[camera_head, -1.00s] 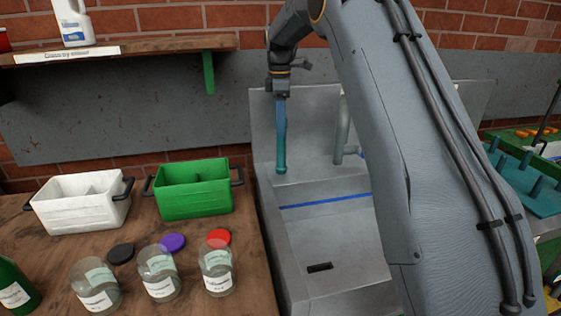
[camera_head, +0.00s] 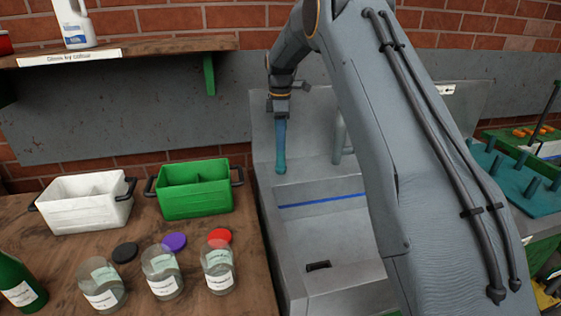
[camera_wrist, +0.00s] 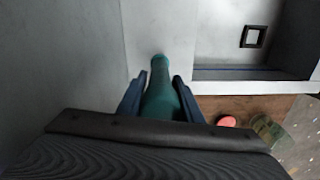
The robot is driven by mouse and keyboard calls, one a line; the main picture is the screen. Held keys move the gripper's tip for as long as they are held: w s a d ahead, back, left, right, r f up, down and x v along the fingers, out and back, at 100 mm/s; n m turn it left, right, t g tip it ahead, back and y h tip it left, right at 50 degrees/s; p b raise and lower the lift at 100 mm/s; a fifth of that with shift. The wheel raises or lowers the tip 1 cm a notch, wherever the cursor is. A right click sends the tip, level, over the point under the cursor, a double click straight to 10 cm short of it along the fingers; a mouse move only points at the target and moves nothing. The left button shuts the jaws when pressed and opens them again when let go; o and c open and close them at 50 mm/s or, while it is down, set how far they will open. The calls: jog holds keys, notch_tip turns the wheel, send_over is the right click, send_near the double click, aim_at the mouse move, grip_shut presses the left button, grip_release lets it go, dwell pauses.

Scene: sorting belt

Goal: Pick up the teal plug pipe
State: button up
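The teal plug pipe (camera_wrist: 161,92) stands upright between the fingers of my gripper (camera_wrist: 160,78) in the wrist view. Narrow gaps show between the fingertips and the pipe, so the gripper looks open around it. In the head view, my gripper (camera_head: 281,150) points down over the pipe (camera_head: 281,166). The pipe's lower end is at the grey step of the metal stand (camera_head: 315,178). The blue fingers hide most of the pipe there.
A green bin (camera_head: 195,203) and a white bin (camera_head: 82,213) stand on the wooden table at left, with several jars and lids. A grey upright pipe (camera_head: 340,135) stands close to the right of my gripper. A teal peg board (camera_head: 520,185) is at far right.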

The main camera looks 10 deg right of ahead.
grip_shut()
notch_tip(320, 180, up, 10)
jog(key=shift+b, duration=1.25)
jog(key=shift+o, duration=1.7)
grip_release()
jog(key=shift+c, duration=1.2)
jog(key=shift+r, duration=0.1)
